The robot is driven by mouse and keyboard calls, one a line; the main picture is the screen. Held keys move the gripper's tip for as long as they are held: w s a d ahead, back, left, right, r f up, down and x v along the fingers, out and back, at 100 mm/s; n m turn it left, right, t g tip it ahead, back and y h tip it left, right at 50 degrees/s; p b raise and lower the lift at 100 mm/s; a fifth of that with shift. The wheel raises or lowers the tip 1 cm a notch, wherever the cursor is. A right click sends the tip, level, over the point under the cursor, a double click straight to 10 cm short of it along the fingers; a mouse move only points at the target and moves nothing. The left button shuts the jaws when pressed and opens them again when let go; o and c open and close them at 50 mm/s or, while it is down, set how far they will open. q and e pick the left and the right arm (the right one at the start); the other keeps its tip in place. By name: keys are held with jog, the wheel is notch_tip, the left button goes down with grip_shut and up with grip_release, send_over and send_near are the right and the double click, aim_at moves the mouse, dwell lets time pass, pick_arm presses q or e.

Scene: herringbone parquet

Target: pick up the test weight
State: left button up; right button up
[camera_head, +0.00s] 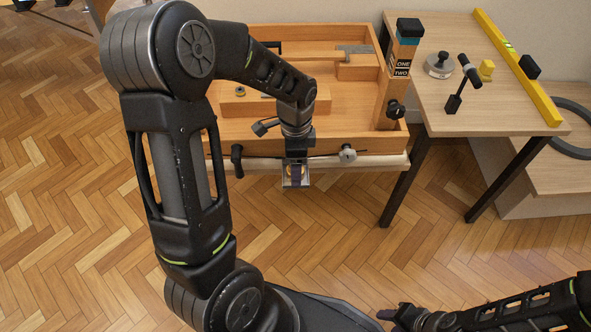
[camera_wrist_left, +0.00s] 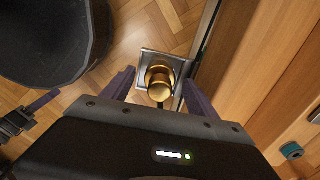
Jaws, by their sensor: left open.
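The test weight (camera_wrist_left: 160,78) is a small brass knobbed piece on a square grey metal plate (camera_wrist_left: 146,57) in the left wrist view. It lies between the two fingers of my left gripper (camera_wrist_left: 159,88), which is open around it; I see no clear contact. In the head view my left gripper (camera_head: 295,184) points down at the plate just off the front edge of the wooden tray, and hides most of the weight. My right gripper (camera_head: 393,314) is low at the front, far from the weight; its jaws are too small to read.
A wooden tray (camera_head: 355,140) with a block inside stands behind my left gripper, with black clamps on its front. A side table (camera_head: 425,98) at right holds a silver disc with a black knob (camera_head: 439,66), a black tool and a yellow level (camera_head: 515,66). Parquet floor is open in front.

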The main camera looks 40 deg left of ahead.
pick_arm(q)
jog(key=shift+c, duration=0.3)
grip_shut()
dwell(0.7)
